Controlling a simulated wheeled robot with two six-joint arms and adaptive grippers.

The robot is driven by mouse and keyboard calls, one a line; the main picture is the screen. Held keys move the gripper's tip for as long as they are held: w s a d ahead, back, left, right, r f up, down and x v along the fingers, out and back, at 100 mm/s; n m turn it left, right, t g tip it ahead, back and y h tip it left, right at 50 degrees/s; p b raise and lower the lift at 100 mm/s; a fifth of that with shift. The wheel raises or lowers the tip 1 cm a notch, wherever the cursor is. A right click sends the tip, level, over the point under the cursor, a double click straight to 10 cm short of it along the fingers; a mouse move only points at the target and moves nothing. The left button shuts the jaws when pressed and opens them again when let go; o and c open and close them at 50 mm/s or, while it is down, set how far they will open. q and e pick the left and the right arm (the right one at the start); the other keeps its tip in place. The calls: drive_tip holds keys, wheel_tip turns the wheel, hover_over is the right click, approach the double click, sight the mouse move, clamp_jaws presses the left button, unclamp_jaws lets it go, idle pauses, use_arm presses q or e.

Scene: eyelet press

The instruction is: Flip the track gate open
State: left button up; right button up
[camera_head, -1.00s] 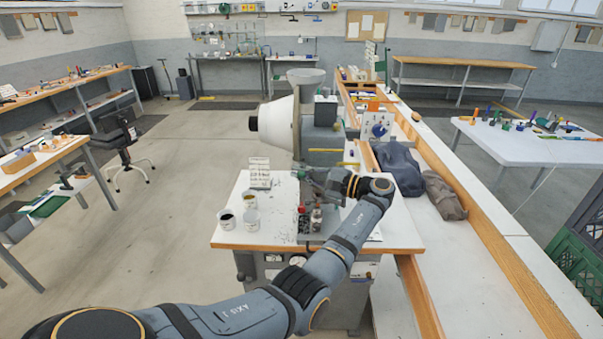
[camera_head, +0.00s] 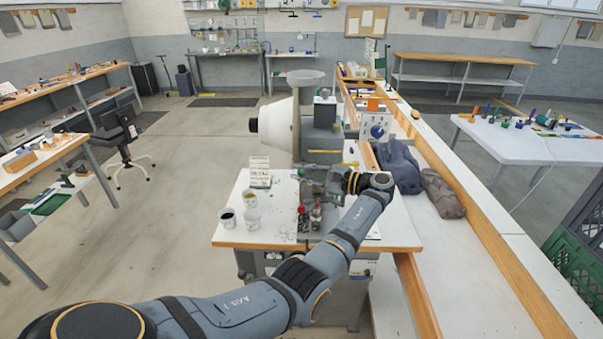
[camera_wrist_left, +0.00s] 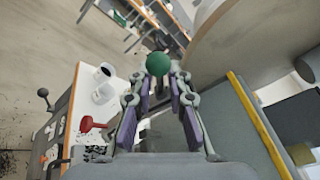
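The grey eyelet press (camera_head: 318,135) with its white round housing (camera_head: 273,124) stands on the white-topped bench. My left gripper (camera_head: 318,178) is at the front of the press, small in the head view. In the left wrist view, the fingers of my left gripper (camera_wrist_left: 161,88) stand apart with purple pads and a visible gap. A green ball knob (camera_wrist_left: 158,63) shows at the fingertips; I cannot tell whether they touch it. I cannot make out for certain which part is the track gate; the knob's stem is hidden. My right gripper is out of view.
White cups (camera_head: 251,219) and a small white rack (camera_head: 260,172) stand left on the bench. A yellow-edged grey block (camera_wrist_left: 225,115) is close on the right. Dark bags (camera_head: 399,167) lie right of the press.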

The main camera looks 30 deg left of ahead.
use_arm(q)
drive_tip(key=w+d, duration=0.1)
drive_tip(key=d, duration=0.6)
drive_tip(key=shift+r, duration=0.2)
drive_tip(key=shift+d, duration=0.1)
